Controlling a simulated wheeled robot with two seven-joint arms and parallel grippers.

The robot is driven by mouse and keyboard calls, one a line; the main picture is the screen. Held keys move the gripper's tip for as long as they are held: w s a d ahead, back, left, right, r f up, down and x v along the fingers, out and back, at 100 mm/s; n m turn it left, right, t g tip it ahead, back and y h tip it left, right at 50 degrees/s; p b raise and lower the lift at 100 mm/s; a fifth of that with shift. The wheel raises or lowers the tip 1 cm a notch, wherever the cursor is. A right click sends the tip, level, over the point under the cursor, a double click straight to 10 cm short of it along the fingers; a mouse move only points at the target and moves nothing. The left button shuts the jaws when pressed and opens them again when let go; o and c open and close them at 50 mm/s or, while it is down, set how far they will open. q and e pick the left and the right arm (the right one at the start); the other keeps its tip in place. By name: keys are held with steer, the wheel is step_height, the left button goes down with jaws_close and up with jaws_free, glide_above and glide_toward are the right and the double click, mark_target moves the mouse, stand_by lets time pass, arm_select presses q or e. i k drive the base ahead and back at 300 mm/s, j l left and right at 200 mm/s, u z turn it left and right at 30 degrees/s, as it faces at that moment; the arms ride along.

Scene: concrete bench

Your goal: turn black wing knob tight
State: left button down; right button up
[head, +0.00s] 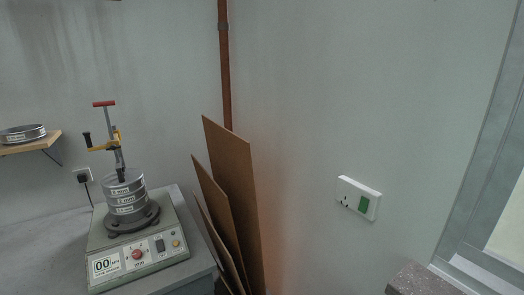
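A machine (140,262) with a stack of round metal sieves (125,193) stands on the grey bench at the left. Above the stack rises a clamp with a yellow arm (104,148) and a red T-shaped handle (104,103). A small black grip (87,139) sits at the left end of the yellow arm. A dark piece (121,174) meets the top of the stack. I cannot tell which black part is the wing knob, or how tight it is. Neither of my grippers is in view.
Brown boards (230,185) lean on the wall right of the bench (40,245). A wooden shelf (28,144) holds a loose sieve (22,132) at the far left. A plug with a cable (83,178) is behind the machine. A white wall socket (359,197) is at the right.

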mark_target(113, 146)
steer(key=u, duration=1.3)
steer(key=i+j, duration=0.1)
steer(key=j, duration=0.15)
